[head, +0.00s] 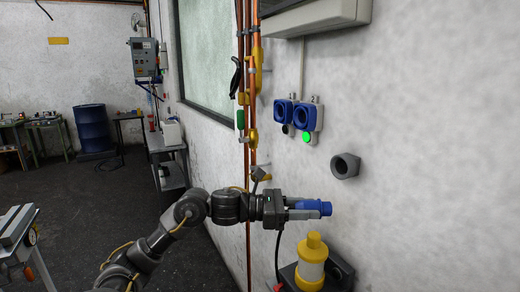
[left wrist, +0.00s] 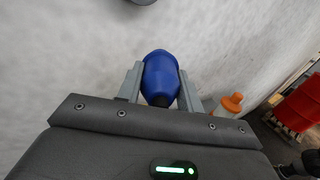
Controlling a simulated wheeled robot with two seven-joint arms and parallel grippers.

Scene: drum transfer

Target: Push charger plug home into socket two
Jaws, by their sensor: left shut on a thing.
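My left gripper (head: 310,209) is shut on the blue charger plug (head: 327,208), held in free air near the white wall. In the left wrist view the plug (left wrist: 161,76) sits between the two grey fingers (left wrist: 158,84), its nose pointing away from the palm. A dark cable hangs down below the gripper. Two blue sockets are on the wall, up and left of the plug: the left socket (head: 283,111) and the right socket (head: 305,118). A green light (head: 306,137) glows below the right one; the light under the left one is dark. My right gripper is not in view.
A dark grey hexagonal holder (head: 345,166) sticks out of the wall just above the plug. A yellow-topped canister (head: 313,262) stands below the gripper. Copper pipes (head: 251,90) run up the wall left of the sockets. The wall between holder and sockets is clear.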

